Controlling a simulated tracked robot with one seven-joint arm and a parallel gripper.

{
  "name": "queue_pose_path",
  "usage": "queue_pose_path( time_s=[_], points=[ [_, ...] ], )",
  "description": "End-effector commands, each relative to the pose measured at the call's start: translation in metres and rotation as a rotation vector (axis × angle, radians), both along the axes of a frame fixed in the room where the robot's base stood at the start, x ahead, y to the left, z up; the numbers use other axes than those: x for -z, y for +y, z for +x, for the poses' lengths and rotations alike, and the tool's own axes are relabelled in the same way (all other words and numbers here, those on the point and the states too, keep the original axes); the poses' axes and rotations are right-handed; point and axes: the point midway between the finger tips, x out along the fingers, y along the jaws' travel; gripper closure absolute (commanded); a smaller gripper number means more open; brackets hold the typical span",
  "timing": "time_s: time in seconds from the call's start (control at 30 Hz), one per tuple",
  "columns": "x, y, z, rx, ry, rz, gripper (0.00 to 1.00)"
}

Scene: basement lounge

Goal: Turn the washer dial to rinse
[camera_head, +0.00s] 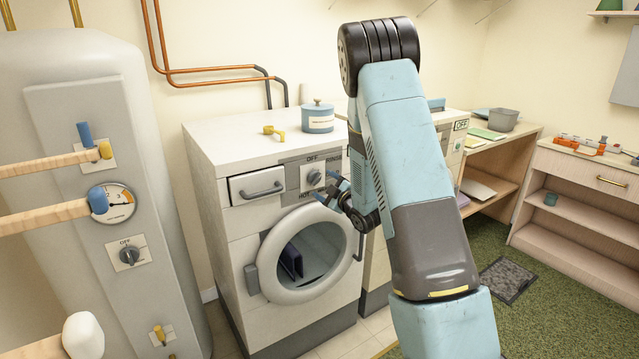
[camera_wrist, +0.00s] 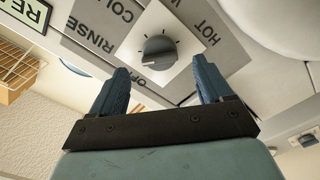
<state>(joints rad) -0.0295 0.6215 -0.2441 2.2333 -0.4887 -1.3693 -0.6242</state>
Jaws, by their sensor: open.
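The washer (camera_head: 235,215) stands left of centre in the head view, with a dark round dial (camera_head: 314,177) on its grey panel. In the wrist view the dial (camera_wrist: 158,51) sits on a white square plate, with RINSE, COLD and HOT readable around it and another label partly hidden below. A light mark lies on the dial's lower-left side there; its exact setting is hard to tell. My gripper (camera_head: 337,194) is just right of the dial in the head view. In the wrist view its two blue fingers (camera_wrist: 163,72) are spread, empty, one each side below the dial, not visibly touching it.
The washer's round door (camera_head: 303,254) is below the dial, with a dark item inside. A blue-grey canister (camera_head: 318,118) and a yellow piece (camera_head: 273,132) sit on top. Green carpet (camera_head: 560,280) is open at right.

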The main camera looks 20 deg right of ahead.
Motion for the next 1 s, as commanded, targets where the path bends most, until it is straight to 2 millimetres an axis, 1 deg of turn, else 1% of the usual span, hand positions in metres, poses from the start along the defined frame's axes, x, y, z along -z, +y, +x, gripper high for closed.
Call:
queue_pose_path(
  time_s=[0.03,0.1,0.3,0.43,0.67,0.77,1.0],
  points=[
    [0.000,0.003,0.008,-0.002,0.000,0.000,0.21],
    [0.000,0.007,0.017,-0.003,-0.001,-0.001,0.21],
    [0.000,0.011,0.033,-0.001,-0.001,0.000,0.21],
    [0.000,0.012,0.038,0.000,0.000,0.000,0.21],
    [0.000,0.013,0.038,0.000,0.000,0.000,0.21],
    [0.000,0.013,0.038,0.000,0.000,0.000,0.29],
    [0.000,0.013,0.038,-0.001,-0.001,0.000,0.52]
  ],
)
